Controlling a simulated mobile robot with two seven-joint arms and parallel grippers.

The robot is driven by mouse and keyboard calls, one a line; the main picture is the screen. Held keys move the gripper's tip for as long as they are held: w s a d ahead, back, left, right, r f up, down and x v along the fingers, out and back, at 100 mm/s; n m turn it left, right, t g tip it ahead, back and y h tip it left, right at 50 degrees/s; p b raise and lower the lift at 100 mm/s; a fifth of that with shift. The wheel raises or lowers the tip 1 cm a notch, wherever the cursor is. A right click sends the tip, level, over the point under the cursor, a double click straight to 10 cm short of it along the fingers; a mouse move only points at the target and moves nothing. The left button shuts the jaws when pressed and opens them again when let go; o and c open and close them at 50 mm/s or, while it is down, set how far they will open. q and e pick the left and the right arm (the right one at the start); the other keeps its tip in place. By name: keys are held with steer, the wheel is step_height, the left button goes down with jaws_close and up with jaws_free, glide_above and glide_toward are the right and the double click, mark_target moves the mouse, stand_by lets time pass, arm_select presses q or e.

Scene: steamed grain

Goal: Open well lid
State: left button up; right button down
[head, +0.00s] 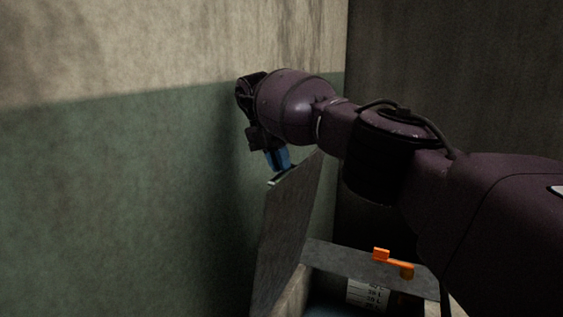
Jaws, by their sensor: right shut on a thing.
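The well lid (285,232) is a grey flat panel, swung up and standing steeply at the left side of the well (290,298). My right gripper (277,165), with blue fingers, is shut on the lid's upper edge. The well's opening shows below, with a dark, bluish inside at the bottom of the view. My right arm reaches across from the right and covers part of the scene. My left gripper is not in view.
An orange handle (394,263) sits on a grey panel (345,261) behind the opening. A white label with volume markings (368,295) shows inside. A green and beige wall (120,180) stands close behind the lid and gripper. A dark wall (450,70) closes the right.

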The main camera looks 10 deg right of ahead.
mark_target(277, 176)
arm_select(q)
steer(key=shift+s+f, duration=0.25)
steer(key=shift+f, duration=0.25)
arm_select(e)
steer(key=f, duration=0.3)
steer(key=shift+a+f, duration=0.25)
steer(key=shift+a, duration=0.05)
steer(key=c, duration=1.4)
jaws_free()
steer(key=shift+o, duration=1.2)
steer(key=shift+w+a, duration=0.15)
steer(key=shift+w, duration=0.15)
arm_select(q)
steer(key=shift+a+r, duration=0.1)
arm_select(e)
steer(key=shift+s+d+r, duration=0.1)
steer(key=shift+d+r, duration=0.1)
steer(key=shift+r, duration=0.55)
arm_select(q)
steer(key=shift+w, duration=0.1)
